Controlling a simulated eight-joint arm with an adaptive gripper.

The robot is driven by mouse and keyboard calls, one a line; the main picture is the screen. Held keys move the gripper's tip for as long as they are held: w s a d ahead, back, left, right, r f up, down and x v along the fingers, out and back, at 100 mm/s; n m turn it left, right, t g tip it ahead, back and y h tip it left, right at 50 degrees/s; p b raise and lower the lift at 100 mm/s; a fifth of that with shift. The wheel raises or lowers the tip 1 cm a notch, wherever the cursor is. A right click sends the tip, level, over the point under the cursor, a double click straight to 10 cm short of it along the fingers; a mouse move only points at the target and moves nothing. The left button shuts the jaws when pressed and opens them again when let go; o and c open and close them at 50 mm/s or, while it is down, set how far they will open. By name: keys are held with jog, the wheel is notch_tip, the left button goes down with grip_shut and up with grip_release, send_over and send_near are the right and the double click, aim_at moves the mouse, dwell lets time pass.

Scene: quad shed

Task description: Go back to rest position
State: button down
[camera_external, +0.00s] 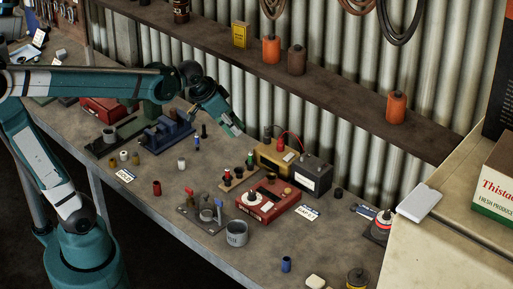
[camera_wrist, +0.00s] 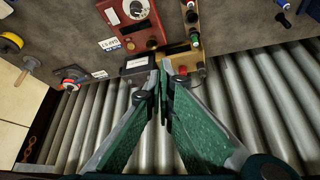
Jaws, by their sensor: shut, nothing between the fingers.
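My gripper (camera_external: 238,131) is at the end of my teal arm, which reaches right across the back of the workbench (camera_external: 205,240). It is in the air near the corrugated wall, up and left of a gold box (camera_external: 273,160). In the wrist view my gripper (camera_wrist: 165,66) has its two green fingers together at the tips, with nothing between them. Beyond the tips are the gold box (camera_wrist: 183,54) and a black battery-like box (camera_wrist: 134,63). I see no contact between the fingers and these things.
A red meter box (camera_external: 268,203), a grey cup (camera_external: 237,233), a blue vise-like device (camera_external: 168,133) and several small cylinders crowd the bench. A wooden shelf (camera_external: 340,97) with orange bottles runs along the wall above. A cream cabinet (camera_external: 440,250) stands at the right.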

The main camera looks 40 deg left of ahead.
jog(key=s+a+f+n+y, duration=0.1)
jog(key=s+a+f+n, duration=0.1)
jog(key=s+a, duration=0.6)
jog(key=s+a+f+n+t, duration=0.1)
jog(key=s+a+f, duration=0.2)
jog(key=s+a, duration=0.4)
jog(key=shift+s+a+f+n+y, duration=0.15)
jog(key=shift+s+a+n+y, duration=0.25)
jog(key=shift+a, duration=0.45)
jog(key=shift+f, duration=0.1)
notch_tip(320, 180, down, 13)
jog(key=b, duration=1.3)
dwell(1.3)
